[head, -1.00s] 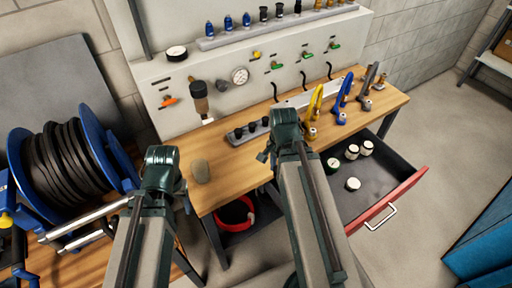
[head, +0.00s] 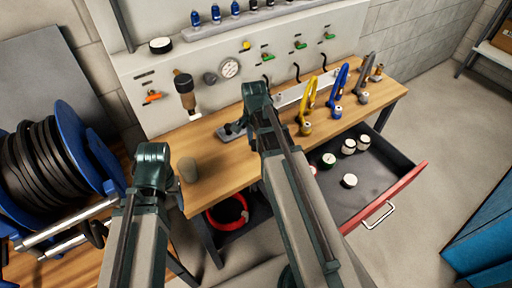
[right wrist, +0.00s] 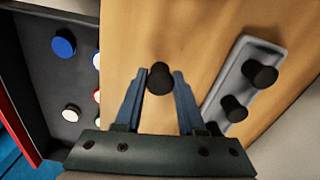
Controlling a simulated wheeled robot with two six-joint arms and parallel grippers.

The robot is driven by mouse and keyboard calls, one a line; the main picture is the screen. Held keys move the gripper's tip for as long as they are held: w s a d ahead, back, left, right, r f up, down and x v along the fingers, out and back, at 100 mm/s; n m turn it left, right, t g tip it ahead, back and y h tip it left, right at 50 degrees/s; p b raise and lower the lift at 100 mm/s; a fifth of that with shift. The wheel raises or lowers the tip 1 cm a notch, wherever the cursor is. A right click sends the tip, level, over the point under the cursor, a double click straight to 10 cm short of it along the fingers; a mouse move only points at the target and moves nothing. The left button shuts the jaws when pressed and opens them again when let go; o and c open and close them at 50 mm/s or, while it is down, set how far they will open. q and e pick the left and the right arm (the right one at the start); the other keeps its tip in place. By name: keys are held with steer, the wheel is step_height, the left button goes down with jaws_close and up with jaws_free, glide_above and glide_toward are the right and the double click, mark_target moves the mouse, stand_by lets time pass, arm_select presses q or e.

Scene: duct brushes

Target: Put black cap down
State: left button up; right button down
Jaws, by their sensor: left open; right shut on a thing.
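My right gripper (right wrist: 160,80) is shut on a black cap (right wrist: 159,76), seen between its two fingertips in the right wrist view. The cap is over the wooden bench, beside a grey rack (right wrist: 226,79) with several black caps standing in it. I cannot tell whether the held cap touches the bench top. In the head view my right gripper (head: 256,96) hides the held cap and part of the rack (head: 226,133). My left gripper (head: 152,160) is open and empty at the left end of the bench, its fingertips mostly hidden.
The wooden bench (head: 222,160) has bare wood left of the rack. Yellow (head: 306,105), blue (head: 341,82) and grey clamps stand to the right. An open drawer (head: 375,180) holds several white-topped caps. A grey-green lump (head: 188,170) lies near my left gripper. A blue hose reel (head: 85,150) stands left.

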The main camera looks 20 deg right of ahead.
steer(key=shift+f+b, duration=0.35)
steer(key=shift+f, duration=0.55)
steer(key=shift+r, duration=0.1)
arm_select(q)
steer(key=shift+d+f, duration=0.25)
steer(key=shift+f, duration=0.5)
arm_select(e)
steer(key=shift+f, duration=0.2)
arm_select(q)
steer(key=shift+f, duration=0.15)
arm_select(e)
steer(key=c, duration=0.5)
jaws_free()
steer(key=shift+r, duration=0.2)
